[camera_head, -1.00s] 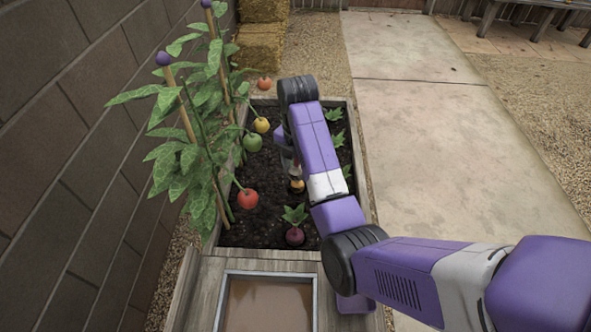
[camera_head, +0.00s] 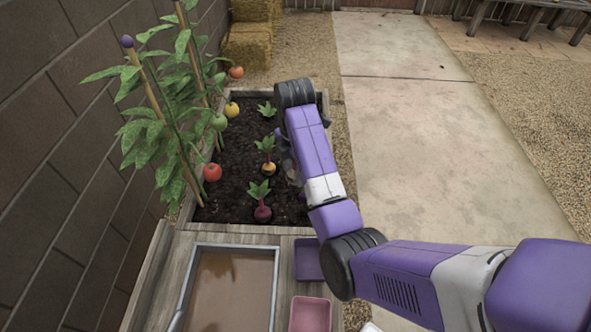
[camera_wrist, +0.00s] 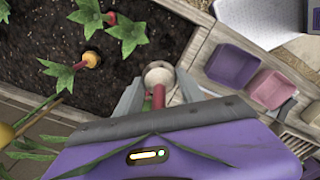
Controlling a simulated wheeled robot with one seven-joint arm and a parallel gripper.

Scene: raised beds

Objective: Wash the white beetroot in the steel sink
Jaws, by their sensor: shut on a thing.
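My gripper (camera_wrist: 159,90) is shut on the white beetroot (camera_wrist: 158,73) in the wrist view. The pale round root sits between the two grey fingers, with a red stem below it and green leaves trailing over my wrist. In the head view the gripper is mostly hidden behind my arm, over the right side of the soil bed, and I cannot make out the beetroot there. The steel sink (camera_head: 276,285), a metal-rimmed basin with a brownish inside, stands at the near end of the bed, apart from the gripper.
A purple tray (camera_head: 307,260) and a pink tray (camera_head: 310,315) stand right of the sink. A dark red beetroot (camera_head: 262,213) and a yellow one (camera_head: 268,168) grow in the soil. Staked tomato plants (camera_head: 165,120) and a brick wall line the left. The paving is clear.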

